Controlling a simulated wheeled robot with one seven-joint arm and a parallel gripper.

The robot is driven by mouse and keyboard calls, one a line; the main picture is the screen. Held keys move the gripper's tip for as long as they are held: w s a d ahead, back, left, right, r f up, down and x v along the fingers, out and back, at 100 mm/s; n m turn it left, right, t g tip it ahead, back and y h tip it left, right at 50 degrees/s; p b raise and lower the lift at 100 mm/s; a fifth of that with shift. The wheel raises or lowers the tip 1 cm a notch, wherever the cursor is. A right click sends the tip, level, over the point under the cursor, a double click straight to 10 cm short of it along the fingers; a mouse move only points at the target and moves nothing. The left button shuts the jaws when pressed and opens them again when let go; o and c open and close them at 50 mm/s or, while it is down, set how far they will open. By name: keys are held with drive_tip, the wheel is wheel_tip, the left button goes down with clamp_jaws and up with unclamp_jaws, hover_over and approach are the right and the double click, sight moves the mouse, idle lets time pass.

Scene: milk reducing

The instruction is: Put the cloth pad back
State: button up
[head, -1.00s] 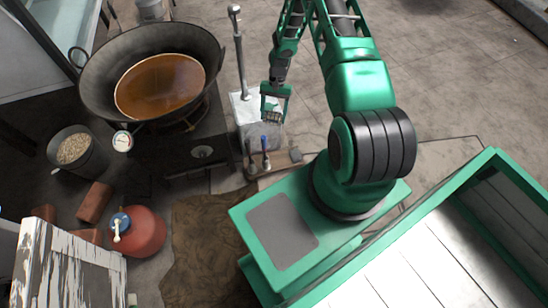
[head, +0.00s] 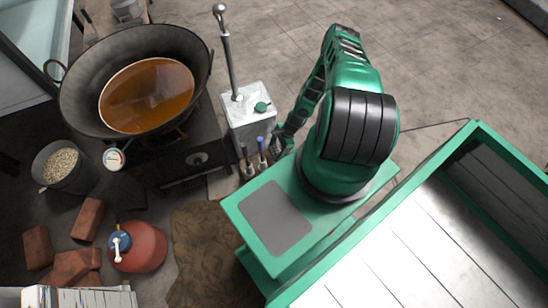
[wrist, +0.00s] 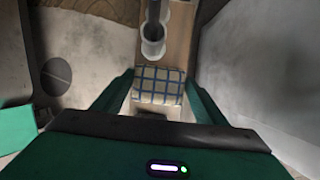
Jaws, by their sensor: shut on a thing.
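The cloth pad (wrist: 158,78), cream with a blue check, sits between the two fingers of my gripper (wrist: 158,92) in the wrist view. My gripper is shut on it. The pad lies over the end of a wooden board (wrist: 178,40), in line with round holders (wrist: 152,42) on that board. I cannot tell whether the pad touches the board. In the head view, my gripper (head: 279,146) is low beside the right part of the tool rack, mostly hidden by my arm. The pad cannot be made out there.
Upright handles (head: 262,146) stand in the rack just left of my gripper. A wide pan of brown liquid (head: 147,95) is at the left. Open floor (head: 440,60) lies at the right.

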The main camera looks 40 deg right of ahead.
drive_tip(key=shift+a+f, duration=0.15)
drive_tip(key=shift+f, duration=3.55)
drive_tip(key=o, duration=1.1)
drive_tip(key=shift+f, duration=0.1)
drive_tip(key=v, duration=1.2)
drive_tip(key=shift+w, duration=0.1)
